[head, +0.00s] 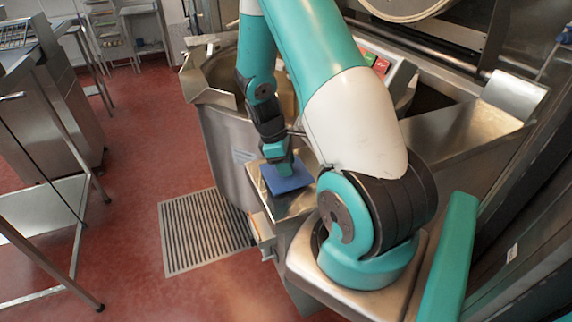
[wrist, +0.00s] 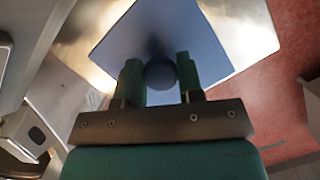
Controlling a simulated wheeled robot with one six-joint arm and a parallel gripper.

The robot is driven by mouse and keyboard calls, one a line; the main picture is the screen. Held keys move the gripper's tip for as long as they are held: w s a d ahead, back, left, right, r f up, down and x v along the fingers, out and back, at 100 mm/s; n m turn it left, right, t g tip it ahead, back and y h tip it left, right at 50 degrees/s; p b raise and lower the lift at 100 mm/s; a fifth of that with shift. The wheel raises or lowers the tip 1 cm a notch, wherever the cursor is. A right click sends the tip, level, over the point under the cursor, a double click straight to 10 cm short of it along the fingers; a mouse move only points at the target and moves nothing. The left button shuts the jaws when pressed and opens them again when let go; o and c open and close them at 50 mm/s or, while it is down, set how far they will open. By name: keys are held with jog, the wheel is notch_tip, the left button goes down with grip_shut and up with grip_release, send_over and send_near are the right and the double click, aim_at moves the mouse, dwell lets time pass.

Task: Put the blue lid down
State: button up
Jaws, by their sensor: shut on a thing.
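The blue lid (head: 285,179) is a flat, square plate. In the head view it is just under my gripper (head: 283,165), at a metal ledge on the front of the kettle. In the wrist view the lid (wrist: 160,35) has a round knob (wrist: 160,74) in its middle. My gripper (wrist: 160,82) is shut on this knob, one green finger on each side. The lid's underside is hidden, so I cannot tell whether it touches the ledge.
The metal ledge (head: 294,205) lies under and around the lid. The steel kettle (head: 225,150) stands behind it. A floor grate (head: 205,230) lies on the red floor to the left. Steel tables (head: 45,205) stand at the far left.

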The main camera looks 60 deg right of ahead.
jog(key=shift+f, duration=0.65)
jog(key=o, duration=0.9)
jog(key=shift+f, duration=0.1)
